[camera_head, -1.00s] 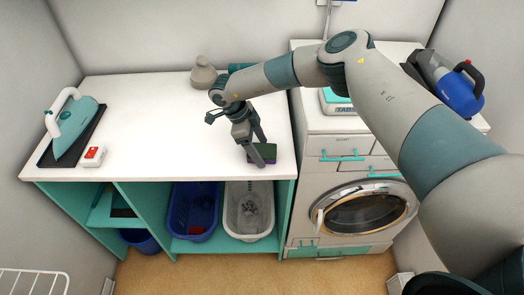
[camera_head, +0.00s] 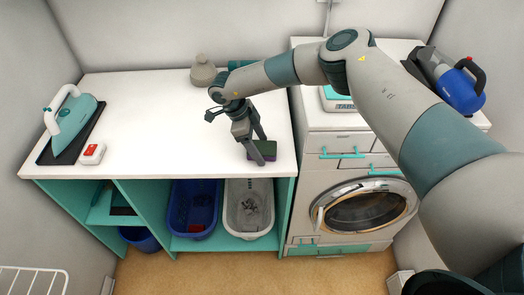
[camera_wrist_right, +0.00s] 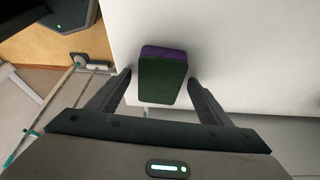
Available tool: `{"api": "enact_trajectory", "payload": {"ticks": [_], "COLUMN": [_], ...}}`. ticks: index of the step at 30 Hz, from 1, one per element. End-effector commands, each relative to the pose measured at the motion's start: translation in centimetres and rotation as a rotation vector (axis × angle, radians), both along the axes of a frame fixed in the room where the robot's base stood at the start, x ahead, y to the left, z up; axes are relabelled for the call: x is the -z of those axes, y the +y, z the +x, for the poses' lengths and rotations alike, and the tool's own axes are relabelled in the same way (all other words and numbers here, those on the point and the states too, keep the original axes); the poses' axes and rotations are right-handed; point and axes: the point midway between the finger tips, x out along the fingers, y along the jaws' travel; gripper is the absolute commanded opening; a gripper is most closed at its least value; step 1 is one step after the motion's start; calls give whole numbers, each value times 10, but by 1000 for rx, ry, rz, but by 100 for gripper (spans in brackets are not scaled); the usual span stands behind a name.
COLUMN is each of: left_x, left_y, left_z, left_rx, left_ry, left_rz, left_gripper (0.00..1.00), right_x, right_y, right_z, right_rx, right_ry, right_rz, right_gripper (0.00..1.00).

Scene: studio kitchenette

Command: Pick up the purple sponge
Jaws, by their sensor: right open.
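The purple sponge (camera_head: 265,153) with a dark green top lies on the white counter near its front right edge. My right gripper (camera_head: 262,150) is open and reaches down at the sponge in the head view, partly covering it. In the right wrist view the sponge (camera_wrist_right: 163,76) sits between the two spread fingers of the right gripper (camera_wrist_right: 160,80), with its green face toward the camera and a purple strip at its far end. Gaps show between the fingers and the sponge. My left gripper is not in view.
The white counter (camera_head: 160,125) is mostly clear. An iron (camera_head: 70,117) on a dark pad and a small red-and-white box (camera_head: 92,153) are at left. A grey-beige bottle (camera_head: 203,72) stands at the back. A washing machine (camera_head: 365,210) is to the right.

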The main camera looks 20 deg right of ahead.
Motion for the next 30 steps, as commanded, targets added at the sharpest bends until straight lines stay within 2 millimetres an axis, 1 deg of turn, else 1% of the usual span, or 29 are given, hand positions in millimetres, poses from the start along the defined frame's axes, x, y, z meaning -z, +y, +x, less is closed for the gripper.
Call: {"api": "enact_trajectory", "payload": {"ticks": [16,17,18,20,21,22,30], "left_x": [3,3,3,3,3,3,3], "left_y": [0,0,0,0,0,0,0], "left_z": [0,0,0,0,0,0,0], "left_rx": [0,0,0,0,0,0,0], "left_ry": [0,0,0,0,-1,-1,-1], "left_rz": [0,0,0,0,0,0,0], "left_gripper": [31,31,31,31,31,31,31], "right_x": [2,2,2,2,2,2,2], "right_y": [0,0,0,0,0,0,0], "right_z": [0,0,0,0,0,0,0], "right_rx": [0,0,0,0,0,0,0], "right_ry": [0,0,0,0,0,0,0], "right_rz": [0,0,0,0,0,0,0], "right_gripper": [73,68,58,44,34,29,29]}}
